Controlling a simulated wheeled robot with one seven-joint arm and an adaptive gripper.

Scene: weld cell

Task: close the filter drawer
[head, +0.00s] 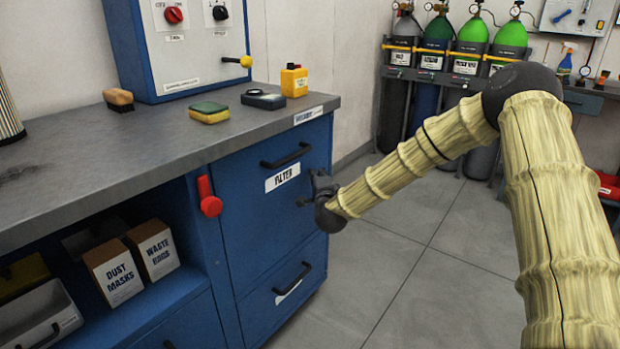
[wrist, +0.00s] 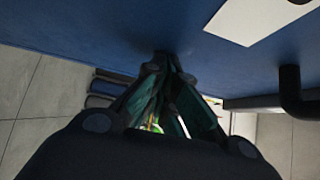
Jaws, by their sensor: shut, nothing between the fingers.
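The filter drawer (head: 262,222) is the blue upper drawer front under the right end of the counter. It has a black bar handle (head: 287,155) and a white FILTER label (head: 283,177). Its front looks about level with the cabinet; I cannot tell if a small gap is left. My gripper (head: 309,190) is at the right part of this front, right of and below the handle. In the wrist view my fingers (wrist: 160,65) are together and empty, with tips at or very close to the blue front (wrist: 120,30). Contact is unclear.
A lower drawer with a black handle (head: 293,285) is below. A red latch-like handle (head: 209,196) hangs left of the filter drawer. Gas cylinders (head: 467,75) stand behind. The floor (head: 400,250) to the right is clear.

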